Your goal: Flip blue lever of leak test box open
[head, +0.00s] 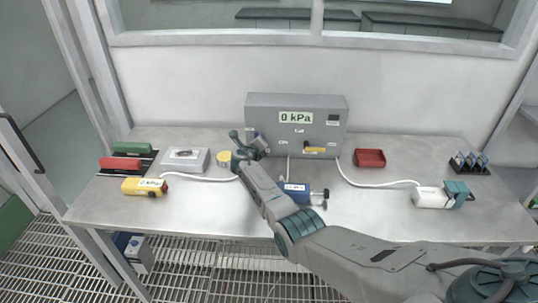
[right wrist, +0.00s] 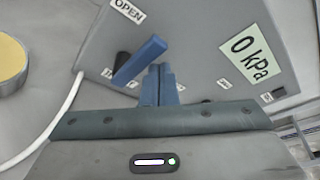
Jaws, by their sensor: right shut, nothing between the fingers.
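The grey leak test box (head: 336,108) stands at the back middle of the table, its display reading 0 kPa. In the right wrist view, the blue lever (right wrist: 140,60) slants across the box face (right wrist: 195,45). An OPEN label is above it; another label beside it is partly hidden. My right gripper (head: 250,137) is at the left part of the box front and mostly covers the lever in the head view. In the right wrist view, its fingers (right wrist: 158,72) are shut and empty, close beside the lever; I cannot tell if they touch it. My left gripper is not in view.
A yellow handle (head: 315,149) is on the box's lower right. A red tray (head: 369,158) stands to the right. The table's front right is clear.

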